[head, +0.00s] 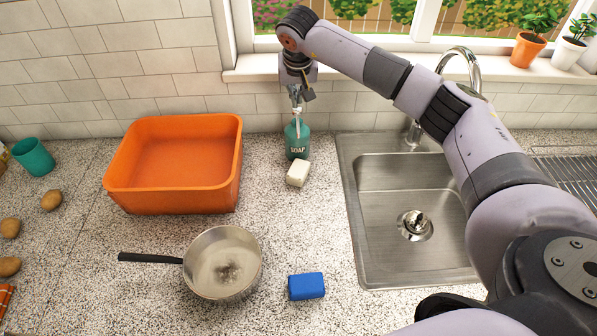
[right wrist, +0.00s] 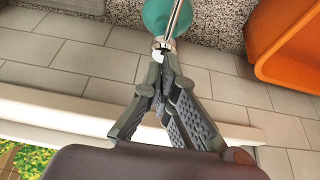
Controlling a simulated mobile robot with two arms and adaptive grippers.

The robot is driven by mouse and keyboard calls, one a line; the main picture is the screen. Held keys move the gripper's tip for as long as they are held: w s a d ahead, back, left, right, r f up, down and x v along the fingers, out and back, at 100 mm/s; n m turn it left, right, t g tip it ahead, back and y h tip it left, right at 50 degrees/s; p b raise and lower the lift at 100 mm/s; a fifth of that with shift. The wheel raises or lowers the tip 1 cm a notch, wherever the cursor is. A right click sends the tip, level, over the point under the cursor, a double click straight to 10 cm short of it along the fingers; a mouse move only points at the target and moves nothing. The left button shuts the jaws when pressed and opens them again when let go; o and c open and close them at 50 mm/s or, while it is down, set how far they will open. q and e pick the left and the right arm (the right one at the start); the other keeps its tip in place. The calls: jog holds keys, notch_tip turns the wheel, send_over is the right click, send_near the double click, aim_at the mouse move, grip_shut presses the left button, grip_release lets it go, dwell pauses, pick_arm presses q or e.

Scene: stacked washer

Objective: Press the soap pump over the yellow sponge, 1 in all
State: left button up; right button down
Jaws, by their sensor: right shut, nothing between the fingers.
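A teal soap pump bottle (head: 297,140) labelled SOAP stands upright on the counter near the back wall, left of the sink. My right gripper (head: 296,92) is directly above it, shut and pointing down, with its fingertips at the pump head. In the right wrist view the shut fingertips (right wrist: 164,50) meet at the pump top, with the teal bottle (right wrist: 158,18) beyond. Whether they touch the pump is hard to tell. A small cream-white block (head: 298,173) lies just in front of the bottle. No clearly yellow sponge shows. My left gripper is out of view.
An orange tub (head: 172,190) stands left of the bottle. A pan (head: 254,272) and a blue sponge-like block (head: 306,286) lie in front. The steel sink (head: 375,170) with its faucet (head: 461,52) is right, under my right arm. A teal cup (head: 34,157) and potatoes are far left.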

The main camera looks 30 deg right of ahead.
notch_tip(320, 180, up, 6)
jog(key=p, duration=0.4)
dwell(0.5)
dwell(0.4)
